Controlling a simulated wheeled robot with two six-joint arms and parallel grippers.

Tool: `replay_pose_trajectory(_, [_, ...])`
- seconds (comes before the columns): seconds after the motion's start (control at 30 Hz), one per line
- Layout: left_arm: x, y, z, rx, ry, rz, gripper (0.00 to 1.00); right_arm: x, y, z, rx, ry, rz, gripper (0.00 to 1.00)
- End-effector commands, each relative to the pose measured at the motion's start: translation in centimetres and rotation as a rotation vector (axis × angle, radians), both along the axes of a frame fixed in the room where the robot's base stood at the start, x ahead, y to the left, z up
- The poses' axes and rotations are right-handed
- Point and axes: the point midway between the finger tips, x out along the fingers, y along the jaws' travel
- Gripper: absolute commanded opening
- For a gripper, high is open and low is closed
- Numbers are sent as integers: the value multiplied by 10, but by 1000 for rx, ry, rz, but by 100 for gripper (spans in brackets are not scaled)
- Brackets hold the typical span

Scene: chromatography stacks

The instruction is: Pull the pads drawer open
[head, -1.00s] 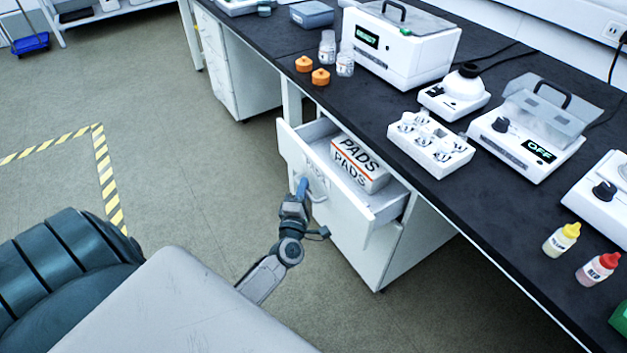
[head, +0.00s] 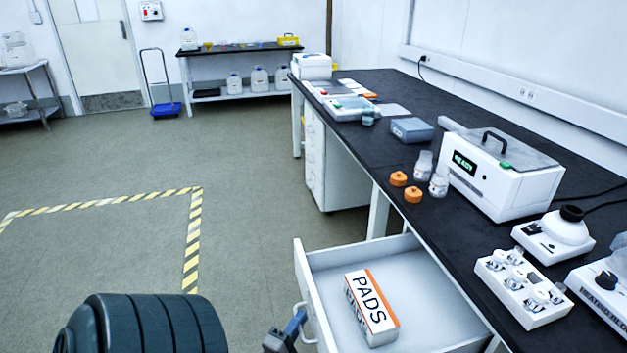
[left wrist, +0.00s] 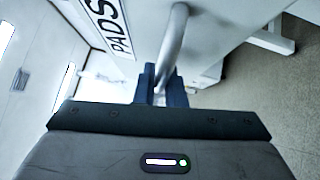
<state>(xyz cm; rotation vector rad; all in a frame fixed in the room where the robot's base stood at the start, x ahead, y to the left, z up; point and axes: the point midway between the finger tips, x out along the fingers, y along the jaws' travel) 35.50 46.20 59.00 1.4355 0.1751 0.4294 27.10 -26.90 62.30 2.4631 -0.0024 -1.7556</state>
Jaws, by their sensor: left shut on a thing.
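The pads drawer (head: 318,290) stands well out from under the black bench, at the bottom of the head view. A white box marked PADS (head: 371,306) with an orange stripe lies inside it. The drawer's handle is a bent bar, seen close up in the left wrist view (left wrist: 173,45). My left gripper (head: 290,330) is at the drawer's front, shut on the handle; its blue fingers also show in the left wrist view (left wrist: 160,85). The PADS label (left wrist: 108,25) is beside the handle there. My right gripper is in neither view.
The black bench (head: 400,100) carries a white machine (head: 505,175), orange caps (head: 413,194), glass jars (head: 439,182) and a white vial rack (head: 522,288). A white cabinet (head: 335,165) stands under it further back. The floor left of the drawer is clear, with striped tape (head: 192,240).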

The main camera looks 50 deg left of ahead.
Motion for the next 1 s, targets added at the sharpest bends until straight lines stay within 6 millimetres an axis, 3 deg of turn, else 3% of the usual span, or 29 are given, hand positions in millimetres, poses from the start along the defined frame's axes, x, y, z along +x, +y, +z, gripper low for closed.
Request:
replay_pose_trajectory(0.5, [-8,3,-2,-1,3,1,0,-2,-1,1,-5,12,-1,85])
replay_pose_trajectory(0.53, [-8,3,-2,-1,3,1,14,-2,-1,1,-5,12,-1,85])
replay_pose_trajectory(0.63, [-8,3,-1,-1,2,1,31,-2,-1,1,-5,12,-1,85])
replay_pose_trajectory(1.0, [-13,1,-2,-1,2,1,31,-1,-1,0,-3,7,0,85])
